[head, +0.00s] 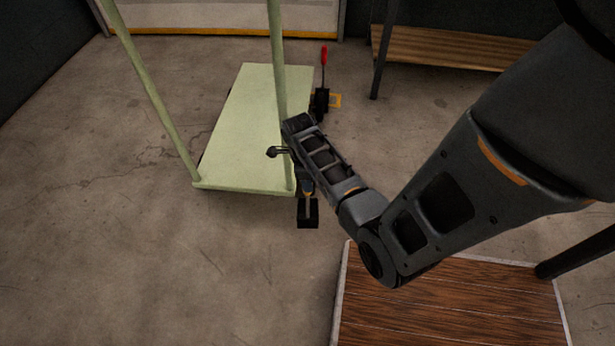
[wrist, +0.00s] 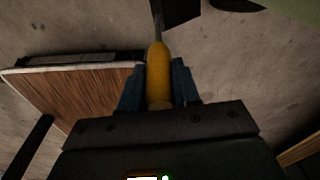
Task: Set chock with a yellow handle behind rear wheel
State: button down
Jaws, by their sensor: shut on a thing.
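My gripper (head: 307,187) is shut on the yellow handle (wrist: 158,72) of a black chock. The chock (head: 307,214) hangs from the handle at the near right corner of a pale green cart (head: 245,135). Its block (wrist: 180,12) shows at the top of the wrist view, partly cut off. I cannot tell whether it touches the floor. A dark rounded thing, perhaps a cart wheel (wrist: 237,4), shows beside the cart's green edge in the wrist view. The cart's wheels are hidden under its deck in the head view.
A wood-topped table (head: 450,305) is at the near right, a wooden bench (head: 450,47) at the back. Floor left of the cart is clear.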

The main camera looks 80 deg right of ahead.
jog(key=shift+f+b, duration=2.55)
jog(key=shift+f, duration=1.55)
jog(key=d+b, duration=0.2)
jog(key=d, duration=0.4)
jog(key=shift+w+d, duration=0.3)
jog(key=shift+d, duration=0.05)
jog(key=shift+f, duration=0.1)
jog(key=c, duration=0.8)
grip_release()
jog(key=shift+o, duration=0.3)
jog(key=shift+f, duration=0.1)
notch_tip(320, 180, up, 8)
jog(key=p, duration=0.3)
jog(key=shift+w, duration=0.35)
jog(key=shift+a, duration=0.1)
